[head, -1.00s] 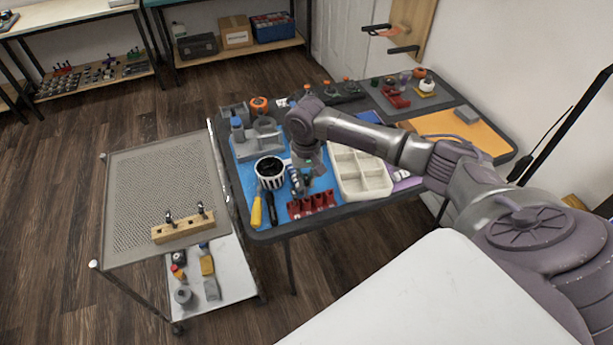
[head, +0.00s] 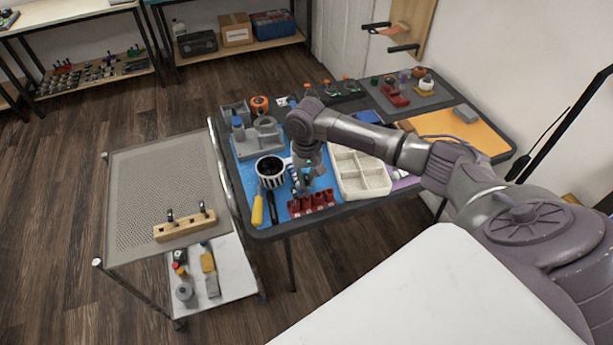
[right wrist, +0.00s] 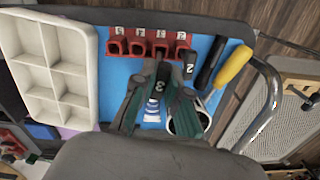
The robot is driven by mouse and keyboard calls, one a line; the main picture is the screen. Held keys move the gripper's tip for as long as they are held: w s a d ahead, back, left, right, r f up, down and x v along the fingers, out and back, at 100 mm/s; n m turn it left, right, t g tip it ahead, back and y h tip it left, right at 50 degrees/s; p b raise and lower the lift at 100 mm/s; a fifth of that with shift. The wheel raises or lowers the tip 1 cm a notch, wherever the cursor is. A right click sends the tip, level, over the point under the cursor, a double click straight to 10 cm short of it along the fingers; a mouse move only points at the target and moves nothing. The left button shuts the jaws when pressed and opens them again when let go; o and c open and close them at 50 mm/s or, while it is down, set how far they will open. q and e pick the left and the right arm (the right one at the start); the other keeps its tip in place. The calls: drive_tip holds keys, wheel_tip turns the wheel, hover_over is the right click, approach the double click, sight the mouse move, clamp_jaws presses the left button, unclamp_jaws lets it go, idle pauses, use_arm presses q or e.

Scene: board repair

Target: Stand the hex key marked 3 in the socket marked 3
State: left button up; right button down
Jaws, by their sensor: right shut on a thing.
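The red socket block (head: 311,204) lies near the front edge of the blue mat. In the right wrist view its row of numbered sockets (right wrist: 150,46) is at the top, with the labels upside down and small. My right gripper (head: 303,188) is over the mat just behind the block. In the right wrist view the gripper (right wrist: 158,98) is shut on the hex key marked 3 (right wrist: 160,86), whose tag shows between the fingers. The key's far end is dark and close to the sockets; I cannot tell whether it touches one. A dark piece marked 2 (right wrist: 190,69) is beside it. My left gripper is out of view.
A mesh-topped cart (head: 165,180) with a wooden block (head: 184,226) stands to the left.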

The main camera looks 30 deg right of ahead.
drive_tip(key=shift+f, duration=0.3)
idle(0.4)
drive_tip(key=shift+f, duration=0.35)
drive_tip(key=shift+f, duration=0.4)
drive_tip(key=shift+f, duration=0.35)
drive_tip(key=shift+f, duration=0.15)
drive_tip(key=shift+f, duration=0.35)
idle(0.6)
drive_tip(key=c, duration=1)
unclamp_jaws()
drive_tip(key=shift+o, duration=0.2)
